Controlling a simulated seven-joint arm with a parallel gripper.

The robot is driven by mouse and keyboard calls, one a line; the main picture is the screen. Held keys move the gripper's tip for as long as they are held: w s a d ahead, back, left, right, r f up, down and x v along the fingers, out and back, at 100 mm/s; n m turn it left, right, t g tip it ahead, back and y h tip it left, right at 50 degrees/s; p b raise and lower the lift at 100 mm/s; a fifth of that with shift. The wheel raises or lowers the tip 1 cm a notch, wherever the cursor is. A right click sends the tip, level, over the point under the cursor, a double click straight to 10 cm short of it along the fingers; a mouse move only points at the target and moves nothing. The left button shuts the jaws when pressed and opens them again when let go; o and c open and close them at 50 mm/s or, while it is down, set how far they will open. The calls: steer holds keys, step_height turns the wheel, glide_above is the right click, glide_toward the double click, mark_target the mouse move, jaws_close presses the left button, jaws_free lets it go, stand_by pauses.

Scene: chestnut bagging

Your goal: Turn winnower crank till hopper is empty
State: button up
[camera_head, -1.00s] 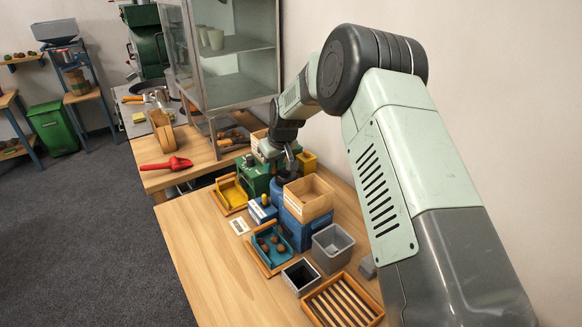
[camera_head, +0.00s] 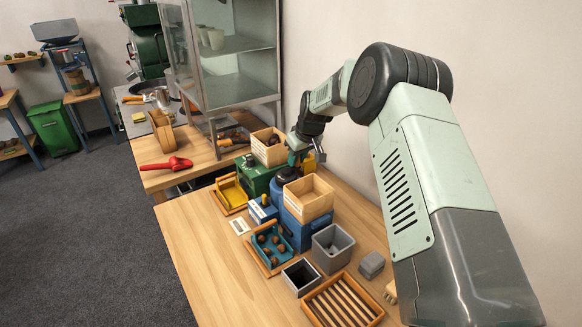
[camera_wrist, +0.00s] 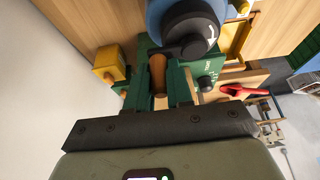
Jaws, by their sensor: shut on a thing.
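The winnower is a blue machine (camera_head: 300,232) with a wooden hopper (camera_head: 309,192) on top; the hopper's visible inside looks bare, but its bottom is not fully seen. The wrist view shows its round blue housing (camera_wrist: 165,12), a dark hub with a white arrow, and a crank with a wooden handle (camera_wrist: 158,72). My gripper (camera_head: 314,157) is behind the winnower, shut on that handle, with a green finger on either side in the wrist view. A teal tray (camera_head: 258,252) in front of the winnower holds several brown chestnuts.
A grey bin (camera_head: 333,262), a dark square bin (camera_head: 301,277) and a slatted wooden tray (camera_head: 318,317) stand at the front. A green machine (camera_head: 258,180) with a wooden box (camera_head: 262,150) and a yellow tray (camera_head: 231,192) are behind. The table's left side is clear.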

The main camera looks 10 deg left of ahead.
steer(key=o, duration=0.7)
steer(key=shift+o, duration=0.7)
steer(key=shift+s+a, duration=0.1)
steer(key=shift+a, duration=0.05)
steer(key=shift+r, duration=3.8)
jaws_close()
